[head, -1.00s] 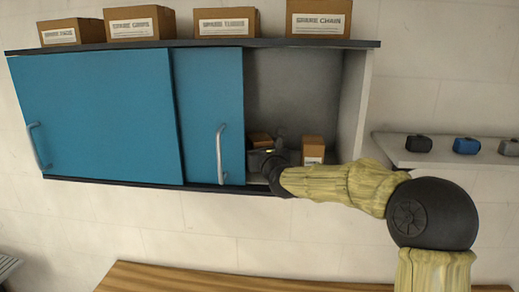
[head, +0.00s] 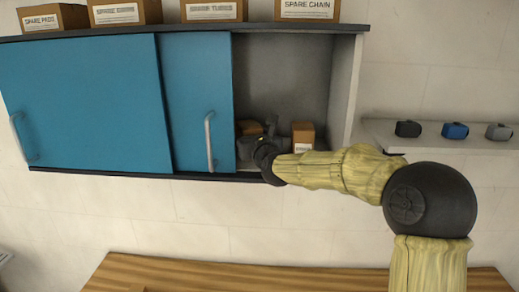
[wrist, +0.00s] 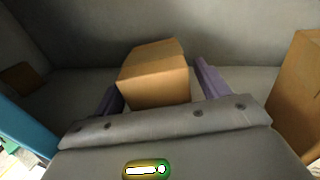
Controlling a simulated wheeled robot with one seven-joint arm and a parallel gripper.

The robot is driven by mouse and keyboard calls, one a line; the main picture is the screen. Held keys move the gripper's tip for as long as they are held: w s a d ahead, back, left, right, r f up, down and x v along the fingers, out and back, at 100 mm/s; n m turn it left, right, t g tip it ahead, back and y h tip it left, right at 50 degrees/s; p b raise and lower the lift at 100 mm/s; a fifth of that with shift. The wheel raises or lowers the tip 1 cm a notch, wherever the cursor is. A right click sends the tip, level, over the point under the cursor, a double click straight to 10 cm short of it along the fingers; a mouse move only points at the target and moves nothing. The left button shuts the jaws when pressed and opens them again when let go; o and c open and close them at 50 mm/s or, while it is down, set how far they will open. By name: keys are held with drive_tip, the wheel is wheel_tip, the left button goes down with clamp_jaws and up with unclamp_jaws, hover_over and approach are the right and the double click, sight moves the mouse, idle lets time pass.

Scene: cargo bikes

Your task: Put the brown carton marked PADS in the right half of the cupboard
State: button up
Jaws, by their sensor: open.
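The cupboard (head: 295,80) has its right half open. Inside stand a brown carton (head: 250,127), partly hidden behind my gripper (head: 262,143), and another brown carton (head: 303,137) to its right with a white label too small to read. In the wrist view my gripper (wrist: 158,80) is open, with a brown carton (wrist: 155,78) between its two purple fingers, resting on the cupboard floor. No marking shows on its visible faces, and I cannot tell whether the fingers touch it. A carton labelled SPARE PADS (head: 52,18) stands on top of the cupboard at the left.
Two blue sliding doors (head: 80,105) with silver handles cover the left and middle. In the wrist view, a large carton (wrist: 300,95) stands close on the right and a small one (wrist: 20,77) at far left. A side shelf (head: 440,141) holds small blocks. A wooden bench (head: 230,277) lies below.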

drive_tip(key=b+v, duration=0.2)
drive_tip(key=v, duration=0.2)
drive_tip(key=b+v, duration=0.2)
drive_tip(key=v, duration=0.2)
drive_tip(key=shift+f+b, duration=0.2)
drive_tip(key=shift+b, duration=0.2)
drive_tip(key=shift+b+v, duration=0.4)
drive_tip(key=shift+v, duration=1.15)
drive_tip(key=shift+a+r, duration=0.1)
drive_tip(key=shift+r, duration=0.05)
